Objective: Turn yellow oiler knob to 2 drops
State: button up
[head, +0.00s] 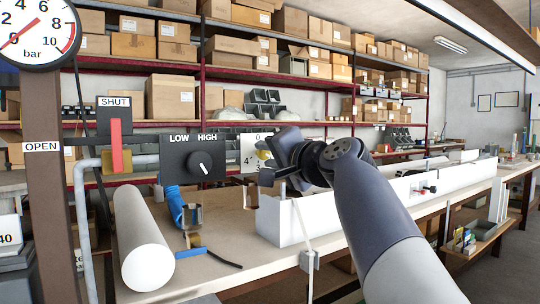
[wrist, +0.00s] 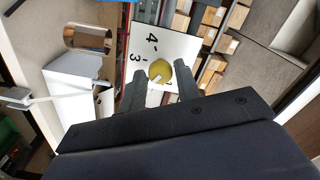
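The yellow oiler knob (wrist: 160,71) is on a white dial plate (wrist: 150,43) with black numbers; 4 and 3 are readable in the wrist view. A small white mark is on the knob's lower left there, but I cannot tell which number it points to. In the head view the knob (head: 263,154) is partly hidden by my gripper, and the plate (head: 250,145) shows 0 at its top and 4 at its left. My gripper (wrist: 161,76) is open, with one finger on each side of the knob and gaps visible between.
A black LOW/HIGH switch box (head: 193,158) stands left of the dial. A red SHUT/OPEN lever (head: 117,146), a pressure gauge (head: 36,32) and a white roll (head: 143,240) are farther left.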

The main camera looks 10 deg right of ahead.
jog(key=o, duration=0.3)
jog(key=v, duration=1)
jog(key=shift+s+d+b, duration=0.15)
jog(key=shift+s+b, duration=0.15)
jog(key=shift+s, duration=0.1)
jog(key=shift+w, duration=0.1)
jog(key=x, duration=1)
jog(key=shift+w+p, duration=0.3)
jog(key=shift+p, duration=0.1)
